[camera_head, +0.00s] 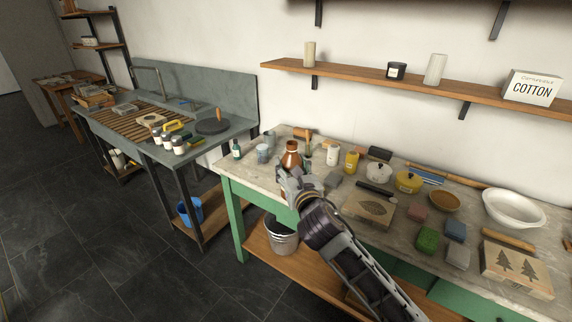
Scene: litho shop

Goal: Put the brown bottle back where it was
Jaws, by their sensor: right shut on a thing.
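My right arm reaches in from the bottom of the view. My left gripper is not in view.
The green-legged workbench (231,168) holds a small dark bottle (236,149), glass jars (263,153), a white jar (333,155) and a yellow bottle (351,161) near the brown bottle. Blocks and bowls crowd the right side. A wall shelf (350,79) hangs above.

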